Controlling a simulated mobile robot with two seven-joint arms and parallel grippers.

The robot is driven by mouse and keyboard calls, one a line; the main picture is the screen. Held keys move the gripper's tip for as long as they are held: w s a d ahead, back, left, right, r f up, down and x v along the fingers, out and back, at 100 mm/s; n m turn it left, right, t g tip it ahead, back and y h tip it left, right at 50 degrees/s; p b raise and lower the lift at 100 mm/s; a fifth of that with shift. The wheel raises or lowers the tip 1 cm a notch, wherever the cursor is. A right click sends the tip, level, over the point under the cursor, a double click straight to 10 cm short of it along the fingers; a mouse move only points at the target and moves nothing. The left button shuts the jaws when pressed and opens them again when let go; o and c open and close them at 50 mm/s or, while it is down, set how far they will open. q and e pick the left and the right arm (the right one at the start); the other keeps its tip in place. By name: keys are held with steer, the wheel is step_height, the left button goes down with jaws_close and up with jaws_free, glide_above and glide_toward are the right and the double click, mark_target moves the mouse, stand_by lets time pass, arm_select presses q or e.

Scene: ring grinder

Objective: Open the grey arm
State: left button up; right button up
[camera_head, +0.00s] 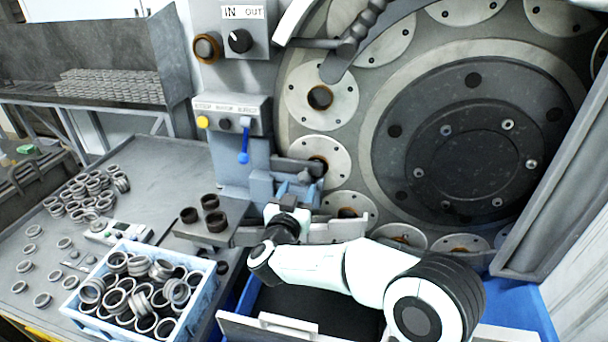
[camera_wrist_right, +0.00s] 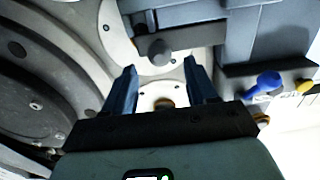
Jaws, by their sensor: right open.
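The grey arm (camera_head: 296,166) is a short dark-grey bar on the front of the ring grinder, left of the large wheel. It lies across a round pale plate and has a rounded knob at its end. In the right wrist view the grey arm's knob (camera_wrist_right: 160,52) sits just beyond and between the fingertips, apart from both. My right gripper (camera_head: 293,190) is just below the grey arm, partly hidden by its own wrist. In the wrist view its two blue fingers (camera_wrist_right: 161,75) are spread with nothing between them. My left gripper is not in view.
A blue lever (camera_head: 244,156) hangs from the button panel (camera_head: 230,115) at left. Dark rings (camera_head: 210,202) stand on a plate beside my wrist. A blue crate (camera_head: 205,300) of metal rings and several loose rings are on the table. The large wheel (camera_head: 465,150) is at right.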

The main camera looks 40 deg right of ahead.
mark_target(302, 181)
steer(key=p+x, duration=0.1)
steer(key=x, duration=0.5)
steer(key=shift+d, duration=0.1)
jaws_close()
